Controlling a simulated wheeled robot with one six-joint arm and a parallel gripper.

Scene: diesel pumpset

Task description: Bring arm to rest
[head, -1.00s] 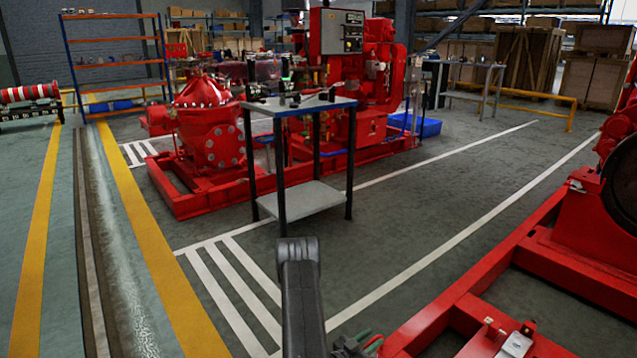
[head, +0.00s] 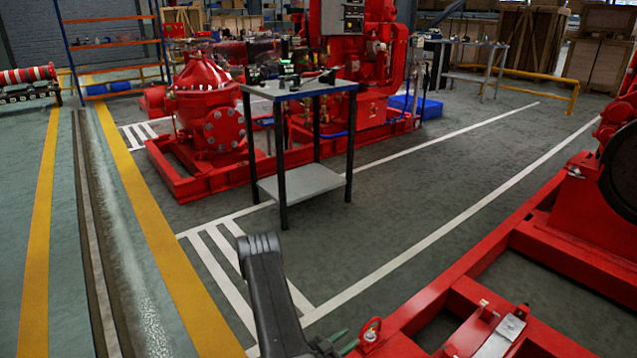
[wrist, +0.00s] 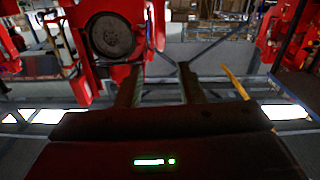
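My gripper (wrist: 158,82) shows in the wrist view with its two dark fingers apart and nothing between them. Beyond it are red machine parts and a round dark disc. In the head view my dark arm link (head: 268,290) rises from the bottom middle, over the floor and left of a red base frame. Greenish finger-like parts (head: 342,340) show low beside it, close to that frame in the picture. I cannot tell the gap between them.
A black-legged work table (head: 300,182) with small items stands ahead. A red pumpset (head: 208,115) stands behind it. A red skid frame (head: 480,275) with machinery fills the right. Striped floor (head: 420,205) between is clear. A blue bin (head: 415,106) lies farther back.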

